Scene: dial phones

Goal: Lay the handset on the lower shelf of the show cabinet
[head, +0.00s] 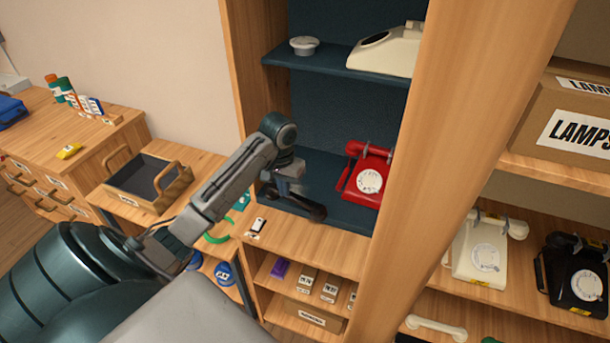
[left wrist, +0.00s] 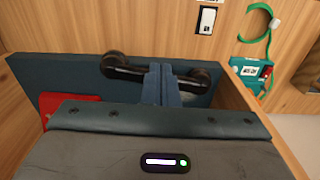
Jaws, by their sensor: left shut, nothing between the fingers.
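A black handset (head: 306,206) lies on the dark blue lower shelf (head: 325,218) of the show cabinet (head: 244,75), near its front left. It also shows in the left wrist view (left wrist: 122,70), where the fingers hide its middle. My left gripper (head: 284,190) is at the handset, its fingers (left wrist: 161,85) closed together with nothing between them. Whether the fingers touch the handset I cannot tell. A red dial phone (head: 368,178) stands on the same shelf to the right. My right gripper is not in view.
The upper shelf (head: 325,64) holds a cream phone body (head: 388,52) and a small pale round part (head: 304,46). The cabinet's thick right post (head: 450,140) stands beside the red phone. A wooden tray (head: 148,182) sits on the left counter.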

